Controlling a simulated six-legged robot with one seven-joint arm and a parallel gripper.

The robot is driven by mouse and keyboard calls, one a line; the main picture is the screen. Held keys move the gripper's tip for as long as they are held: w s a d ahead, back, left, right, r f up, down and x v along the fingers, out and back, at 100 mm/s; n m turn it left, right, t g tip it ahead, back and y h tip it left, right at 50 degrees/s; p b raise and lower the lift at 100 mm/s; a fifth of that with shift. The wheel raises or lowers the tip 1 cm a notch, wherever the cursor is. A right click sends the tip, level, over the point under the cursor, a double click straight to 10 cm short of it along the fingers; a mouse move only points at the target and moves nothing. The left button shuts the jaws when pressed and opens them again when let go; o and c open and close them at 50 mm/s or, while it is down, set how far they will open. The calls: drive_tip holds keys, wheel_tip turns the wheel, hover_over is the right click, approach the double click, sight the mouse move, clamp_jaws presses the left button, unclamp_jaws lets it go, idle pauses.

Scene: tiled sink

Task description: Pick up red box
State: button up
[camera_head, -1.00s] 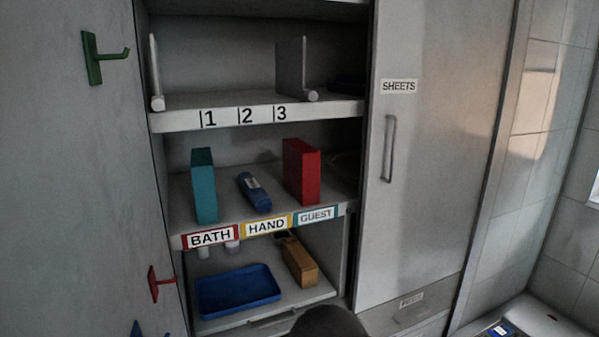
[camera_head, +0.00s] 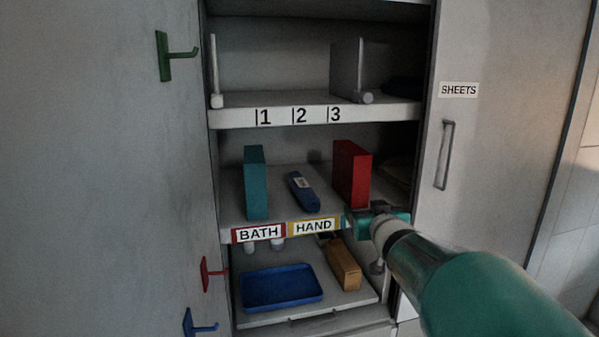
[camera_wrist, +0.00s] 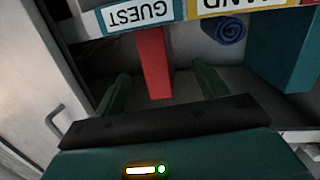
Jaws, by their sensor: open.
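The red box (camera_head: 352,174) stands upright on the middle shelf, above the right end of the shelf's label strip. My gripper (camera_head: 378,216) is in front of that shelf's edge, just below and right of the box, and hides the GUEST label in the head view. In the wrist view the red box (camera_wrist: 153,62) shows between the two green fingers of my gripper (camera_wrist: 165,82), farther out than the fingers. The fingers are open and empty. The wrist view is turned over, with the GUEST label (camera_wrist: 150,15) upside down.
A teal box (camera_head: 256,184) and a blue rolled item (camera_head: 303,190) stand and lie left of the red box. Below are a blue tray (camera_head: 281,287) and an orange-brown box (camera_head: 344,265). A closed SHEETS door (camera_head: 490,150) bounds the right. Hooks line the left panel.

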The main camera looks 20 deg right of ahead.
sight(350, 172)
drive_tip(key=shift+n+t+y, duration=0.3)
drive_tip(key=shift+t+y, duration=0.6)
drive_tip(key=w+d, duration=0.1)
drive_tip(key=w, duration=0.4)
drive_tip(key=w+d, duration=0.1)
drive_tip(key=w, duration=0.4)
drive_tip(key=w+d, duration=0.2)
drive_tip(key=w, duration=0.3)
drive_tip(key=shift+w+d+r, duration=0.1)
drive_tip(key=shift+w+r, duration=0.05)
drive_tip(key=shift+r, duration=0.35)
drive_tip(key=c, duration=1.3)
